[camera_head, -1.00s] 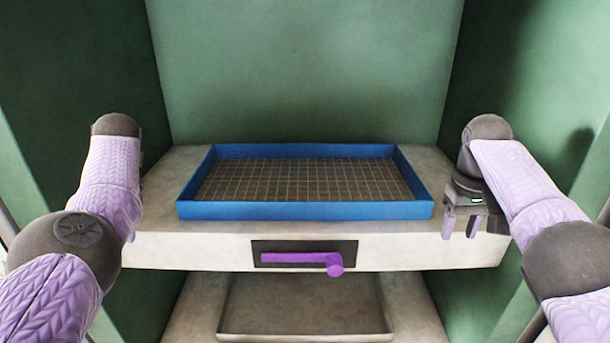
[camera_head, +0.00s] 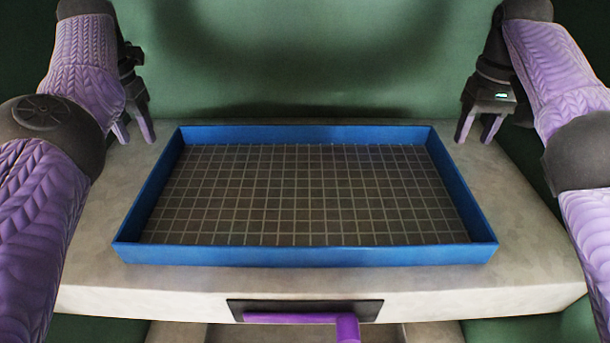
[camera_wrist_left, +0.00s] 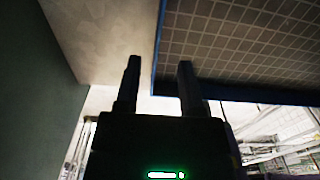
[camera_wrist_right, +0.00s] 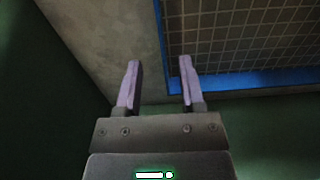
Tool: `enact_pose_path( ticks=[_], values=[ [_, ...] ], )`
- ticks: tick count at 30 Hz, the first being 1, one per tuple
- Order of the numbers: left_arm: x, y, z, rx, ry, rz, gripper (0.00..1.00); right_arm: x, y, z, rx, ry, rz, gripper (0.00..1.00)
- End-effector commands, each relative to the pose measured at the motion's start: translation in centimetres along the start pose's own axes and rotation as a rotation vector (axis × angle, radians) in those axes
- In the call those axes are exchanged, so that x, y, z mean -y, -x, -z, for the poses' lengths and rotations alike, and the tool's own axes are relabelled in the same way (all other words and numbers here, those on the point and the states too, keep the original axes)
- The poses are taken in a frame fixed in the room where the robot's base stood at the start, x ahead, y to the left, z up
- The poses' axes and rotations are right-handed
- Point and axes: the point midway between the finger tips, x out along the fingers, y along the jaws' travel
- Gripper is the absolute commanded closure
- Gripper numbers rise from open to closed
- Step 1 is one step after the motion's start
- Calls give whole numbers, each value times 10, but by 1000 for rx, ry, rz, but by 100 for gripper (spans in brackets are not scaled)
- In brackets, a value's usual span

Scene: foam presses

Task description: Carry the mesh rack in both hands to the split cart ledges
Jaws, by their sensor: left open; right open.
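The mesh rack is a shallow tray with blue walls (camera_head: 305,256) and a dark gridded floor, lying flat on a pale stone-like slab. My left gripper (camera_head: 134,134) is open and empty beside the rack's far left corner. In the left wrist view its fingers (camera_wrist_left: 158,85) show at the rack's blue edge (camera_wrist_left: 157,50). My right gripper (camera_head: 479,130) is open and empty just outside the far right corner. In the right wrist view its fingers (camera_wrist_right: 160,85) show near the blue wall (camera_wrist_right: 240,80). No contact is clear. The split cart ledges are not identifiable here.
The pale slab (camera_head: 90,285) has bare strips on both sides of the rack. A purple handle (camera_head: 345,325) on a dark plate sticks out of its front. Green walls (camera_head: 300,60) close in behind and at the sides.

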Motion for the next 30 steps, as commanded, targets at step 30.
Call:
enact_pose_path(
  ticks=[30],
  values=[
    [0, -100, 0, 0, 1, -1, 50, 0, -100, 0, 1, -2, 0, 50]
  ],
)
